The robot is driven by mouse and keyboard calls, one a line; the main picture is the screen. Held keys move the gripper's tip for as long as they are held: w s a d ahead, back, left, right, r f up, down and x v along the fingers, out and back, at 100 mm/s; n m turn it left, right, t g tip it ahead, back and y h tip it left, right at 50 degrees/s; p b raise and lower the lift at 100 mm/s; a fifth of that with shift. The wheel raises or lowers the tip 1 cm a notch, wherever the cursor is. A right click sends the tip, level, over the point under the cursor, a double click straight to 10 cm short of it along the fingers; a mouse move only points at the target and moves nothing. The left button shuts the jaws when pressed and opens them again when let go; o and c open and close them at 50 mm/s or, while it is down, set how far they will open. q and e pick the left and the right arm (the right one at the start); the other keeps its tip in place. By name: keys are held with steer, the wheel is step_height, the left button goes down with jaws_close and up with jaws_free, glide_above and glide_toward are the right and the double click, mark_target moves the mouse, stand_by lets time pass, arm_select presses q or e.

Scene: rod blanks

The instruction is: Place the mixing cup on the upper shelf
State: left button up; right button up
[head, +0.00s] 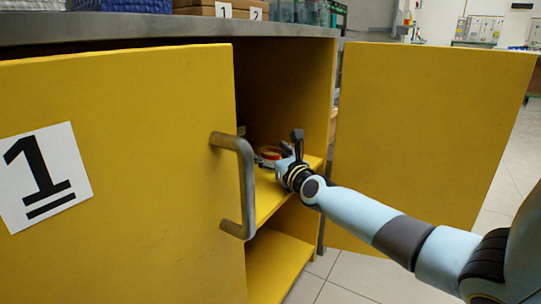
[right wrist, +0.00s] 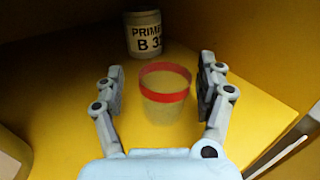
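The mixing cup (right wrist: 165,105), a see-through cup with a red band at its rim, shows upright on a yellow shelf in the right wrist view. In the head view its red band (head: 270,154) shows inside the cabinet, partly hidden by the gripper. My right gripper (right wrist: 160,90) is open around the cup, with a gap on each side between fingers and cup. In the head view the right gripper (head: 279,155) reaches in over the upper shelf (head: 268,200). My left gripper is not in view.
A can labelled "PRIM… B 3…" (right wrist: 143,42) stands behind the cup. The lower shelf (head: 275,268) looks bare where visible. A yellow door marked 1 (head: 120,220) with a metal handle (head: 247,185) hides the cabinet's left part. Another open door (head: 425,130) stands right, behind my arm.

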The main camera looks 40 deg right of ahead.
steer(key=shift+r, duration=0.1)
steer(key=shift+r, duration=0.2)
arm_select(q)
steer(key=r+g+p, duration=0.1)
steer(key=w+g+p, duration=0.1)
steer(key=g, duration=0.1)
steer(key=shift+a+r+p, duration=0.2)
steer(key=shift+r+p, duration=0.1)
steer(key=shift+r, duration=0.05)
arm_select(e)
steer(key=s+a, duration=0.1)
steer(key=s, duration=1.1)
steer(key=shift+a+f, duration=0.15)
steer(key=shift+a, duration=0.15)
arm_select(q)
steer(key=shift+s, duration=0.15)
